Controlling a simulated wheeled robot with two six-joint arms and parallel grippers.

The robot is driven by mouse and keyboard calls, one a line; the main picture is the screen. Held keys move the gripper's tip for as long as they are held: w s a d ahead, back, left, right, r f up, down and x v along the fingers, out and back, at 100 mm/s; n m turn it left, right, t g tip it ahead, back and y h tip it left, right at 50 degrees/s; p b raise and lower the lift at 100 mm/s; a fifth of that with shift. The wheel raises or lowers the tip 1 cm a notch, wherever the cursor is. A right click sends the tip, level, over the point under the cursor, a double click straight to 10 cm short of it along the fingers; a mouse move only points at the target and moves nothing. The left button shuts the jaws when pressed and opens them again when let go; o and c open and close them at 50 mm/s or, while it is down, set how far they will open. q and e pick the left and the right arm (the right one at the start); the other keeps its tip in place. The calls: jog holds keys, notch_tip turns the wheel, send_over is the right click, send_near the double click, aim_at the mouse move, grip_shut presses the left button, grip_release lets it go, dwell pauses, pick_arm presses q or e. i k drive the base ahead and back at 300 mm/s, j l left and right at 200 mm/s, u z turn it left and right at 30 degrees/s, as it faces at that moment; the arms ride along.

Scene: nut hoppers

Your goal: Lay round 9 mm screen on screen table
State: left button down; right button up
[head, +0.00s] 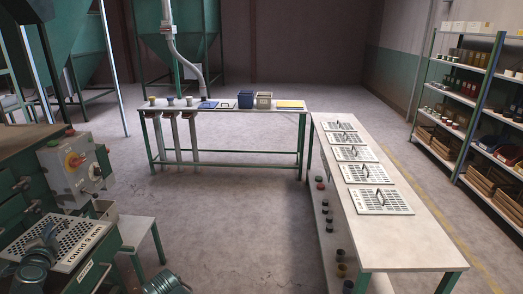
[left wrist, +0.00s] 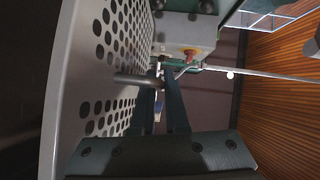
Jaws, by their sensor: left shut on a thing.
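A grey perforated screen (head: 92,243) with round holes is at the lower left in the head view, by the green machine. It also fills the left of the left wrist view (left wrist: 112,45). My left gripper (head: 50,238) is shut on the screen's handle (left wrist: 133,80). I cannot tell whether the screen touches the machine under it. The long white table (head: 415,245) at the right bears a row of several screens (head: 378,200) with black handles. Their hole shapes are too small to tell. My right gripper is not in view.
The green machine (head: 30,180) has a control box (head: 75,168) with a red button close behind the screen. A second table (head: 230,122) with small bins stands at the back. Shelves (head: 470,90) line the right.

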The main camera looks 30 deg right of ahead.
aim_at(400, 240)
jog(key=z, duration=2.85)
jog(key=i+j, duration=0.1)
jog(key=j, duration=0.15)
jog(key=i+j, duration=0.1)
jog(key=j, duration=0.15)
